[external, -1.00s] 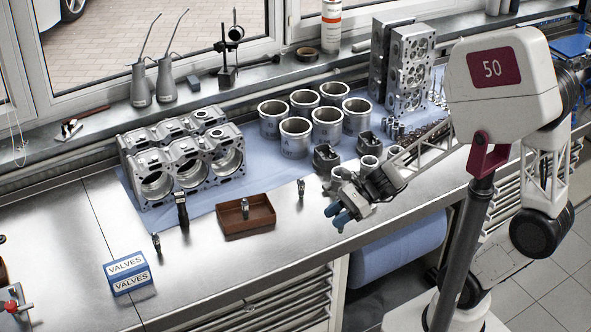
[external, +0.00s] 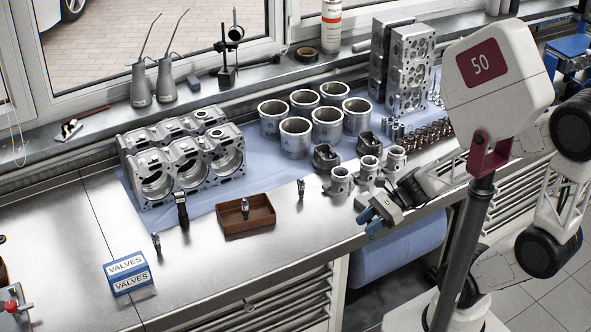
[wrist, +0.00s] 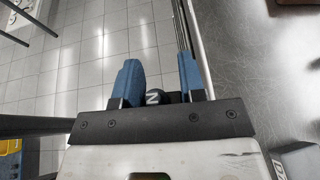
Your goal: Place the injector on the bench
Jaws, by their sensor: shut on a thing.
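My gripper (external: 369,221) has blue fingers and hangs over the front edge of the bench (external: 70,230), below the cylinder liners. In the wrist view, my gripper (wrist: 158,75) is shut on a small dark part, taken as the injector (wrist: 156,97); only its round end with a white letter shows between the fingers. The rest of it is hidden. Similar small slim parts stand on the bench: one by the blue box (external: 156,243), one right of the brown tray (external: 300,189), and one in the tray (external: 245,208).
The brown tray (external: 230,234), the blue VALVES box (external: 129,275) and the engine block (external: 160,170) stand left of my gripper. Several liners (external: 295,138) and small pistons (external: 340,182) stand behind it. A blue roll (external: 385,262) hangs below the edge.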

